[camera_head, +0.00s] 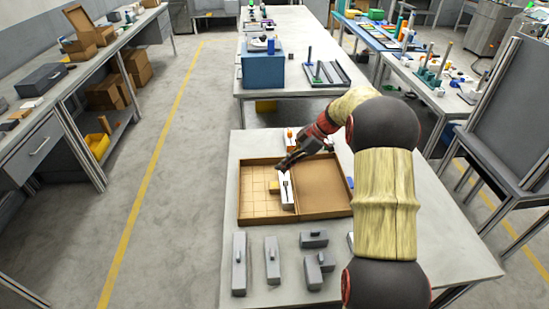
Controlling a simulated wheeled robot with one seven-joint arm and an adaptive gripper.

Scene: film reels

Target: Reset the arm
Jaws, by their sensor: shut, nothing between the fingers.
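My arm reaches in from the lower right over the near table (430,225). My gripper (284,166) is dark, points left and down, and is shut with nothing held. It is above a shallow brown box (325,208) on the table. A white block (287,197) with a dark mark stands in the middle of the box, just below the gripper. A small yellow piece (273,187) is beside it on the left. Whether the fingertips touch the white block, I cannot tell.
Several grey blocks (272,260) with knobs lie in front of the box. A white item with an orange top (290,139) stands behind it. A second table with a blue box (264,70) is beyond. The near table's right side looks clear.

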